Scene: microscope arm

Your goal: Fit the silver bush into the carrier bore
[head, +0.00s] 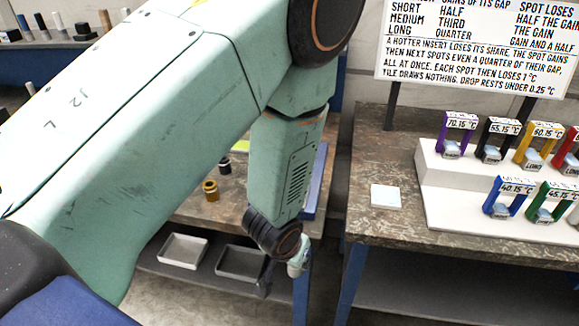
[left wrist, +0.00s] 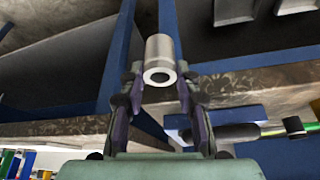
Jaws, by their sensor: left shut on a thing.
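The silver bush (left wrist: 160,58) is a short bright cylinder with a dark round hole in the end facing the left wrist camera. My left gripper (left wrist: 160,84) is shut on it, one finger on each side, and holds it clear of surfaces as far as I can see. In the head view my left arm comes in from the left and bends down beside the left table's edge. A pale part shows at its end there, too small to tell clearly. I cannot make out the carrier bore in either view. My right gripper is not in view.
A brassy ring-like part (head: 210,190) stands on the left table. Two shallow trays (head: 182,249) lie on the shelf below. The right table holds a white tile (head: 385,196), a white stepped stand (head: 440,198) with several coloured frames, and a sign (head: 480,45). A gap separates the tables.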

